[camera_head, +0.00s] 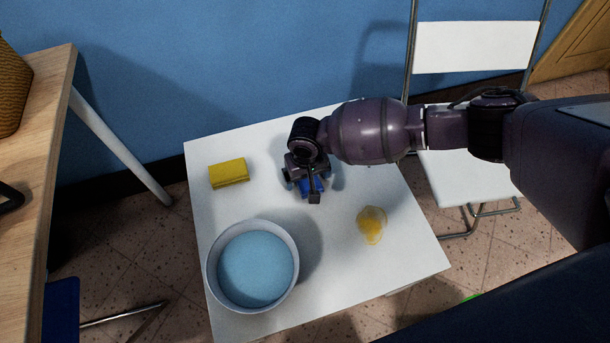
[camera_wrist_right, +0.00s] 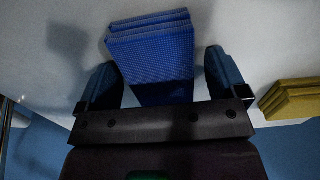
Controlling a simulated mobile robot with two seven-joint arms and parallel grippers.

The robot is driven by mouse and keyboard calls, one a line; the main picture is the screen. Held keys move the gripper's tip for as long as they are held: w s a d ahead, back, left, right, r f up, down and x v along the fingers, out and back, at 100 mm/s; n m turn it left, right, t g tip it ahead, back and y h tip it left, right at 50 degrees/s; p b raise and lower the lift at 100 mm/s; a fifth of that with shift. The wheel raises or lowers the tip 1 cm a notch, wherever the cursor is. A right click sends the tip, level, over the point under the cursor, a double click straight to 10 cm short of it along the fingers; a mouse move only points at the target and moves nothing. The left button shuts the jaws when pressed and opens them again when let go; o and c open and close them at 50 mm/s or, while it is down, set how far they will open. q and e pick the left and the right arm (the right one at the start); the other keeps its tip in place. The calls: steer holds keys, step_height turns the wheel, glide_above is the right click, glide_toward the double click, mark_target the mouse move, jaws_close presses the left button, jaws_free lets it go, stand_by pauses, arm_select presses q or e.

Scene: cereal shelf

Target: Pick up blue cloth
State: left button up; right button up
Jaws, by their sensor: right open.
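The blue cloth (camera_head: 311,184) lies folded on the white table (camera_head: 335,270), mostly hidden under my right gripper (camera_head: 314,190) in the head view. In the right wrist view the blue cloth (camera_wrist_right: 153,55) shows as a folded stack between the two fingers. My right gripper (camera_wrist_right: 165,80) is open, with one finger on either side of the cloth and a small gap visible on each side. I cannot tell how far the fingertips are above the table. My left gripper is not in view.
A yellow folded cloth or sponge (camera_head: 228,173) lies left of the gripper; it also shows in the right wrist view (camera_wrist_right: 292,98). A round basin of blue water (camera_head: 256,265) stands front left. A yellow spill (camera_head: 371,226) lies right. A white chair (camera_head: 470,178) is behind right.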

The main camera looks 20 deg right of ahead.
steer(key=shift+r, duration=0.2)
steer(key=shift+c, duration=0.4)
steer(key=c, duration=0.9)
step_height(320, 180, up, 9)
steer(key=p, duration=0.4)
steer(key=shift+w+f, duration=0.1)
steer(key=shift+w, duration=0.05)
steer(key=shift+r, duration=0.65)
steer(key=shift+f, duration=0.1)
steer(key=shift+o, duration=1.2)
steer(key=shift+c, duration=1)
